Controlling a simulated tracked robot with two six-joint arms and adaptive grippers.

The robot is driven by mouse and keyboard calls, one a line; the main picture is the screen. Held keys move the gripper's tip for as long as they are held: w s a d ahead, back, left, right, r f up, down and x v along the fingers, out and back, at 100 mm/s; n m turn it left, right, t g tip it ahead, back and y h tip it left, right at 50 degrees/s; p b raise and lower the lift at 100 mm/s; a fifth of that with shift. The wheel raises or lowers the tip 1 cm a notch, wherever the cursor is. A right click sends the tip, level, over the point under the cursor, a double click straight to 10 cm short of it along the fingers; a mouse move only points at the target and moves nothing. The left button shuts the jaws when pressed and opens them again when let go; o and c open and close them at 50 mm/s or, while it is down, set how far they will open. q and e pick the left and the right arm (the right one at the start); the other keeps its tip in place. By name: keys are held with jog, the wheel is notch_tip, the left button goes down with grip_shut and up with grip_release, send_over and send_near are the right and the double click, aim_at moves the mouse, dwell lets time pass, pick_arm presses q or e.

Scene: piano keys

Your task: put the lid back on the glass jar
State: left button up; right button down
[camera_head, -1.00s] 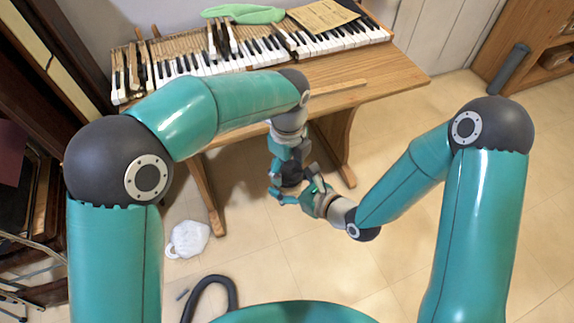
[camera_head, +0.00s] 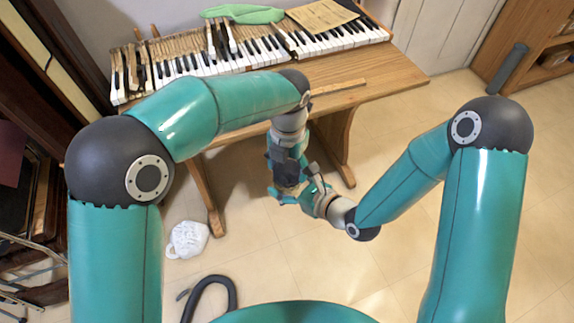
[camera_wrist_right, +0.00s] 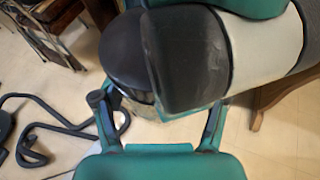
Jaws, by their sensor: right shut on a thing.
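In the right wrist view, the two fingers of my right gripper (camera_wrist_right: 157,118) are on either side of the glass jar (camera_wrist_right: 150,108), of which only a small clear part shows. A dark rounded shape (camera_wrist_right: 124,50), perhaps the lid, is over it. My left gripper's dark body covers much of this area, so I cannot tell how lid and jar meet. In the head view my left gripper (camera_head: 284,190) points down close beside my right gripper (camera_head: 308,194), below the table's front edge. Its fingers are mostly hidden; jar and lid are not clear there.
The wooden keyboard table (camera_head: 385,82) stands behind the grippers, with piano keys (camera_head: 262,50), a green cloth (camera_head: 243,13) and a paper sheet (camera_head: 323,15) on it. A white bag (camera_head: 188,239) and a black hose (camera_head: 212,285) lie on the floor.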

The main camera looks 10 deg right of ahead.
pick_arm(q)
jog(key=o, duration=0.4)
jog(key=shift+o, duration=0.2)
jog(key=shift+d+r, duration=0.1)
jog(key=shift+r, duration=2.25)
jog(key=shift+c, duration=0.4)
